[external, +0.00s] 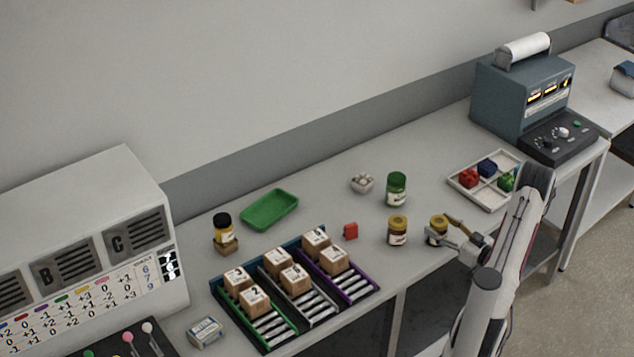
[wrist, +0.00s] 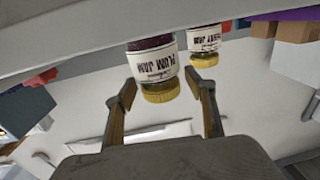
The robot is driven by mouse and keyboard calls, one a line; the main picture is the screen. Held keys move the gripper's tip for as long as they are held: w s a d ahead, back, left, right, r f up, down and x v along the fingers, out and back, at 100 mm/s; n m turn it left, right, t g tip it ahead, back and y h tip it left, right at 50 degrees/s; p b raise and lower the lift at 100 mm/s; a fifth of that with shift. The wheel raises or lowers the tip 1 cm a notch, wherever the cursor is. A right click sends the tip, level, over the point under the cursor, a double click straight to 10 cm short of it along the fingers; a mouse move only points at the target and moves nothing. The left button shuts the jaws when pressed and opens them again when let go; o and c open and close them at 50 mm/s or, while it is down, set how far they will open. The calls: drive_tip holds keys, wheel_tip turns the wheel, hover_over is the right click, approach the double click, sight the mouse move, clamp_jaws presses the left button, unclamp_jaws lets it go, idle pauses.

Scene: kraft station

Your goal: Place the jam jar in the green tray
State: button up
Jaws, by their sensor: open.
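A jam jar with a gold lid (external: 437,229) stands on the table at the right. In the wrist view its label reads PLUM JAM (wrist: 152,66). My gripper (external: 453,231) is open beside this jar, which shows between and just beyond the fingertips in the wrist view. I cannot tell whether a finger touches it. A second gold-lidded jam jar (external: 397,230) stands to its left; it also shows in the wrist view (wrist: 204,42), its label only partly readable. The green tray (external: 270,209) lies empty farther left, near the wall.
A green-lidded jar (external: 397,189) and a small pale item (external: 362,183) stand behind. A divided white tray (external: 467,193) is right.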

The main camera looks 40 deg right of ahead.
sight(446, 229)
drive_tip(key=s, duration=0.2)
drive_tip(key=s+d, duration=0.1)
drive_tip(key=s, duration=0.1)
drive_tip(key=shift+f, duration=0.2)
drive_tip(key=shift+s+d, duration=0.15)
drive_tip(key=shift+s, duration=1.15)
drive_tip(key=shift+o, duration=0.6)
drive_tip(key=shift+s+a+r, duration=0.3)
drive_tip(key=shift+a+r, duration=0.45)
drive_tip(key=shift+r, duration=0.05)
drive_tip(key=shift+w+a, duration=0.1)
drive_tip(key=shift+w, duration=1.2)
